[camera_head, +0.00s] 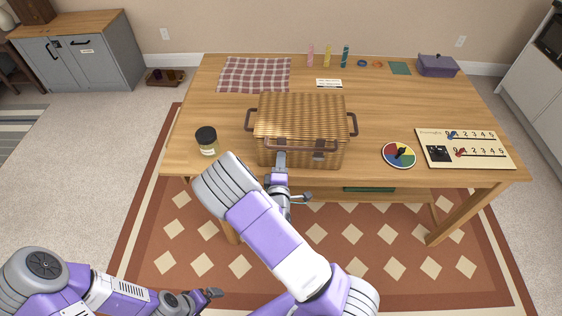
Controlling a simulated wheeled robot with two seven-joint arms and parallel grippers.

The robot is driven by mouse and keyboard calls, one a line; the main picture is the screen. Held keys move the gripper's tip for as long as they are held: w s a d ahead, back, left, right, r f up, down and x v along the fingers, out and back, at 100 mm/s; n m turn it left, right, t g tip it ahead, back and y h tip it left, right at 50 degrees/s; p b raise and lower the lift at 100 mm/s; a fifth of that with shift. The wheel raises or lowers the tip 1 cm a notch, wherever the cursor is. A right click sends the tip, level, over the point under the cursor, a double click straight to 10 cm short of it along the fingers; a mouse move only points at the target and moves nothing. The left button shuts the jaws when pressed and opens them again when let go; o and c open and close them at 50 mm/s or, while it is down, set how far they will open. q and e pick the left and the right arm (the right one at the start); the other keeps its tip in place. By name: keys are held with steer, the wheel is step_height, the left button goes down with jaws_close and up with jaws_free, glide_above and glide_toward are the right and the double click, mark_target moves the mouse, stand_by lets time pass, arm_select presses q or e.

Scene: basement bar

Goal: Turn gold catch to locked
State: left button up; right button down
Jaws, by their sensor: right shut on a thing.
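A wicker basket (298,112) with a closed lid and brown side handles stands on the wooden table (400,110). A brown front handle (315,149) runs across its front. My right gripper (280,160) reaches the left part of the basket's front, just below the lid edge. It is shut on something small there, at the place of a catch. The gold catch itself is hidden by the fingers or too small to make out, so its position cannot be told. My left gripper (212,294) is low at the left, over the rug, away from the table; its opening is unclear.
A dark-lidded jar (207,142) stands left of the basket. A colour spinner (399,154) and a score board (465,148) lie to the right. The table's front edge is close below the basket.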

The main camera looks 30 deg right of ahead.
steer(key=shift+m, duration=0.3)
steer(key=m+b, duration=0.7)
steer(key=m, duration=1)
steer(key=shift+b, duration=0.35)
steer(key=shift+m, duration=0.3)
steer(key=c, duration=1.1)
jaws_free()
